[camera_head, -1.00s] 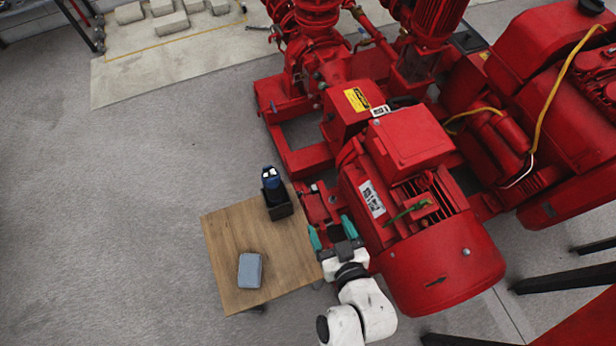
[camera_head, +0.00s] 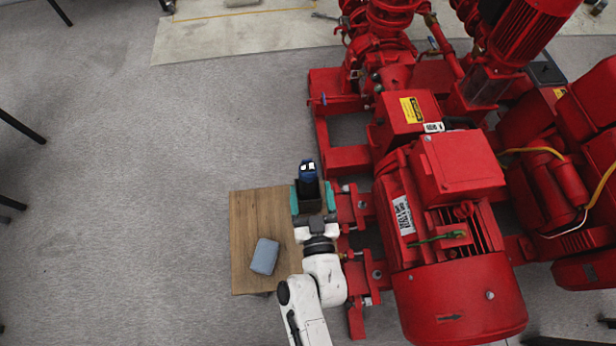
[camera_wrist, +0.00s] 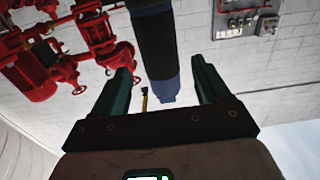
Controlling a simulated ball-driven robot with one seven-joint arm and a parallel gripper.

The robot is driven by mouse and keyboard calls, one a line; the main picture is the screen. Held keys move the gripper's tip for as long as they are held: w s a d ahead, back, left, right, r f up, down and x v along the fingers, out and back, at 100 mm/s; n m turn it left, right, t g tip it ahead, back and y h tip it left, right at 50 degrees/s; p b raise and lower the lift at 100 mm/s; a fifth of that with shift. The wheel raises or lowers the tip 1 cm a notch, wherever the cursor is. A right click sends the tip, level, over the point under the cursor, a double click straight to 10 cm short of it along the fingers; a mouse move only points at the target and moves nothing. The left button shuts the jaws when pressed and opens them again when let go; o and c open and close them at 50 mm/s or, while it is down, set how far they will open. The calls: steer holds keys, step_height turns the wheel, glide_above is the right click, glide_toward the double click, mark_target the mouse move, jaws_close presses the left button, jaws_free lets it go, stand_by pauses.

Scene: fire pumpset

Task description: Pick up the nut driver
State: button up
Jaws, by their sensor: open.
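In the wrist view, a black and blue handle (camera_wrist: 157,45) shows between the open fingers of my gripper (camera_wrist: 160,70), with a gap on both sides. I cannot tell its exact depth between the fingers.
The wooden table (camera_head: 245,215) also bears a grey-blue block (camera_head: 264,256) at its front. A large red motor and pump set (camera_head: 450,230) stands close at the right of the table.

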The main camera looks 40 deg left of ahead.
mark_target(309, 186)
steer(key=b+x, duration=0.1)
steer(key=x, duration=0.4)
steer(key=shift+c, duration=0.2)
steer(key=shift+s, duration=0.1)
steer(key=c, duration=1.1)
steer(key=shift+r, duration=0.1)
